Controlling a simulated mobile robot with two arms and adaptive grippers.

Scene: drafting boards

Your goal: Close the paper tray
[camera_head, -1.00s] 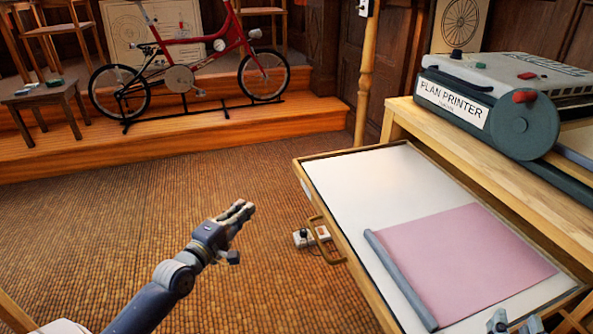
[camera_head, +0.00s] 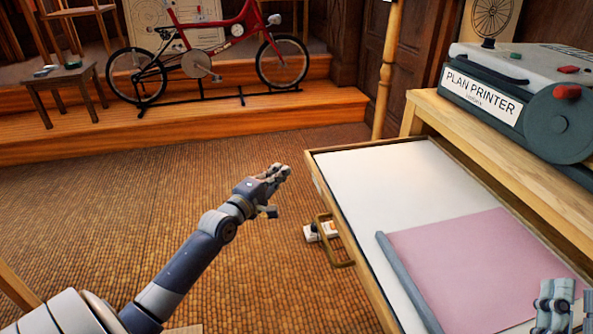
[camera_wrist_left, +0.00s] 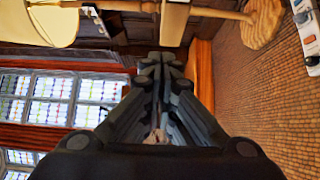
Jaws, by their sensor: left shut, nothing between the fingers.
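The paper tray (camera_head: 345,166) is a wide wooden drawer pulled out from under the plan printer's table. It has a white bottom, and a pink sheet (camera_head: 480,262) with a rolled grey-blue edge lies in it. Its brass handle (camera_head: 351,262) is on the left-facing front. My left gripper (camera_head: 284,172) is shut and empty, left of the tray's front and apart from it. Its closed fingers also show in the left wrist view (camera_wrist_left: 162,62). Part of my right gripper (camera_head: 570,305) shows at the bottom right corner, over the tray area; its jaw state is unclear.
The plan printer (camera_head: 490,95) stands on a wooden table (camera_head: 480,145) at the right. A small white box (camera_head: 320,232) lies on the floor by the handle. The carpet (camera_head: 210,170) left of the tray is clear. A red bicycle (camera_head: 205,62) stands on a step behind.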

